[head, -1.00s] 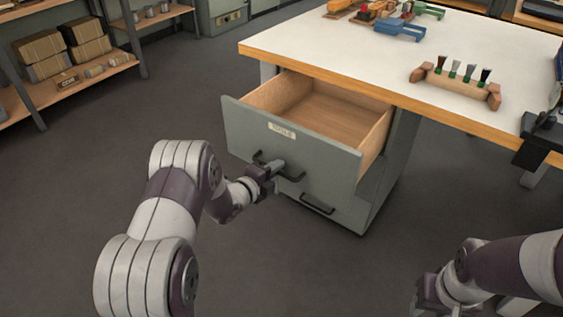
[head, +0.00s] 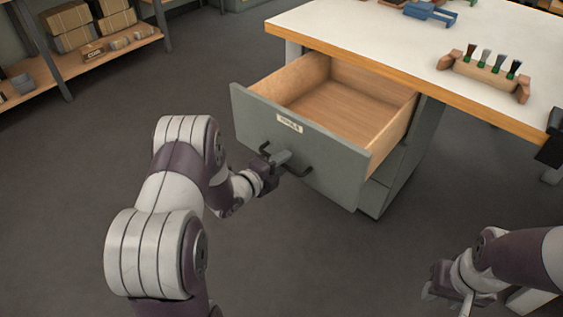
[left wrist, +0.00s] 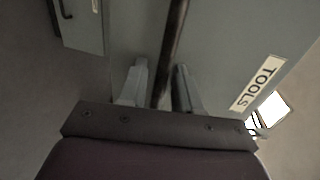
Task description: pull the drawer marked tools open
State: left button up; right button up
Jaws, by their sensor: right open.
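The grey drawer marked tools (head: 270,135) is pulled well out of the cabinet under the workbench, and its wooden inside is empty. Its label (head: 290,123) also reads TOOLS in the left wrist view (left wrist: 257,83). My left gripper (head: 284,158) is at the drawer's dark bar handle (head: 300,171). My right gripper (head: 445,292) is low at the right, open and away from the drawer.
The white workbench top (head: 365,40) has a wooden edge and carries a wooden holder with several brushes (head: 485,75) and a blue tool (head: 430,13). A shelf with boxes (head: 75,30) stands at the left. The floor (head: 80,190) before the drawer is clear.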

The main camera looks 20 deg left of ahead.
pick_arm(q)
jog(key=p+v, duration=0.3)
jog(key=v, duration=0.9)
jog(key=shift+s, duration=0.3)
jog(key=shift+a, duration=0.1)
